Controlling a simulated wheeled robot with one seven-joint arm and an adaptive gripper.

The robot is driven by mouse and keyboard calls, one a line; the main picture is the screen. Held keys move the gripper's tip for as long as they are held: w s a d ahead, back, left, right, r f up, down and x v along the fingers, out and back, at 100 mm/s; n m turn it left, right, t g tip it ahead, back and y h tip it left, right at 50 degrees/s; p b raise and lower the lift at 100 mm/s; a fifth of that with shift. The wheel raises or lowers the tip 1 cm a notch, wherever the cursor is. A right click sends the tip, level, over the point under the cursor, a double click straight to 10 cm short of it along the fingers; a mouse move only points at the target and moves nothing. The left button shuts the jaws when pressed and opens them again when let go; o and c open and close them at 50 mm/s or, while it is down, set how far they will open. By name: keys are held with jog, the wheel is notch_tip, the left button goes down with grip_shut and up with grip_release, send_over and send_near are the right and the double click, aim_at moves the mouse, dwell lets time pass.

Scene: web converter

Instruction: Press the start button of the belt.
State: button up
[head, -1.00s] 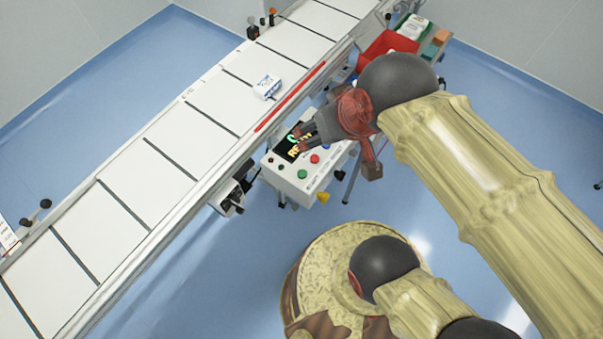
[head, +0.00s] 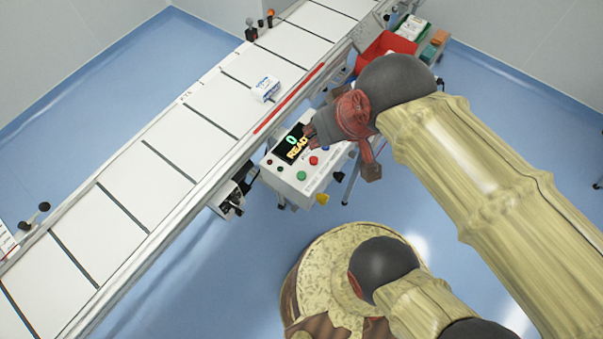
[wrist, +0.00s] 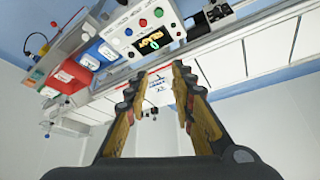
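The control box (head: 281,187) is white and stands beside the belt (head: 171,123). It carries a green button (head: 301,175), a red button (head: 313,160) and a blue button (head: 325,148) along its front. Its dark display (head: 294,149) reads 0 and READY, partly covered by my gripper (head: 311,131) in the head view. In the wrist view the box is at the top, with its green button (wrist: 158,12) near the edge. My gripper (wrist: 159,72) is open and empty there, its fingers apart, with no visible contact with a button.
A small white carton (head: 265,88) lies on the belt. A red bin (head: 384,48) and other containers stand past the box, behind my arm. A yellow knob (head: 322,199) sticks out of the box's lower side.

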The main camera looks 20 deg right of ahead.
grip_shut()
dwell(1.4)
